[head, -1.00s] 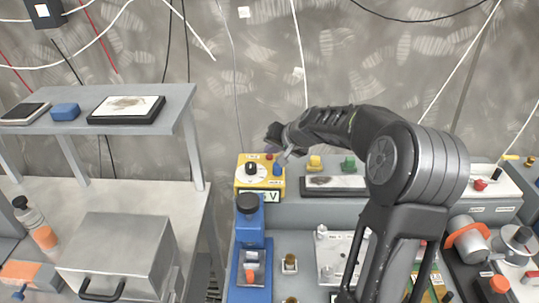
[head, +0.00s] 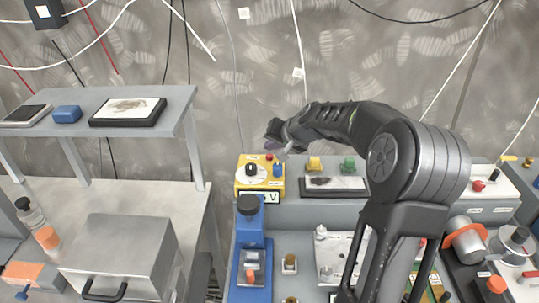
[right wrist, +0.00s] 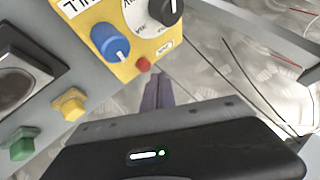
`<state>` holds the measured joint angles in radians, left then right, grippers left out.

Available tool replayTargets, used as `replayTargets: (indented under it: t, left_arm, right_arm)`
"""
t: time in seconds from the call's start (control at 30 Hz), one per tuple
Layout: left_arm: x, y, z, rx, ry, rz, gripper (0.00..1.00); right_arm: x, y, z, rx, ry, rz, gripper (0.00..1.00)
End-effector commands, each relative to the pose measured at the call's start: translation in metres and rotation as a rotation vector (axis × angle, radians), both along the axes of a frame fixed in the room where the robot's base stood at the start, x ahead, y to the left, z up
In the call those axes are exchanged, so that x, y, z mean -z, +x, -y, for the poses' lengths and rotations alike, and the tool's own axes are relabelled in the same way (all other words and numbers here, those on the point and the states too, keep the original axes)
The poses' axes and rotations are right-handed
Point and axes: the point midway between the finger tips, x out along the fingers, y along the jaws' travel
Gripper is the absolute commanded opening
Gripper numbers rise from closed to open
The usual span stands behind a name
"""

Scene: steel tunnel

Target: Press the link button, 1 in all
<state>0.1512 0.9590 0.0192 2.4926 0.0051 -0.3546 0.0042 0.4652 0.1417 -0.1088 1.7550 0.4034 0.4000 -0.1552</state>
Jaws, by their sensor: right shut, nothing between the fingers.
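A yellow box (head: 241,181) with a dial, a blue knob, a display and a small red button stands at the back of the bench. The red button (head: 269,156) is on its top edge and also shows in the right wrist view (right wrist: 143,65), with a small white label beside it whose text I cannot read surely. My right gripper (head: 279,152) is shut and empty, just right of the red button in the head view. In the right wrist view its fingertips (right wrist: 161,76) appear close beside the button; I cannot tell whether they touch it. My left gripper is out of view.
A blue knob (right wrist: 109,43) sits close to the red button. The wall is close behind.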

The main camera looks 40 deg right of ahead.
Motion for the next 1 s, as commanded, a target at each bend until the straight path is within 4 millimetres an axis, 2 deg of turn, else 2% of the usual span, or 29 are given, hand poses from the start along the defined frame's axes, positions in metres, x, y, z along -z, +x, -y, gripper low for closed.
replayTargets:
  t: [0.5,1.0]
  left_arm:
    - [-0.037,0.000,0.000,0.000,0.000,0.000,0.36]
    - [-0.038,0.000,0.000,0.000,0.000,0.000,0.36]
  right_arm:
    - [-0.048,0.000,0.000,0.000,0.000,0.000,0.00]
    - [-0.049,0.000,0.000,0.000,0.000,0.000,0.00]
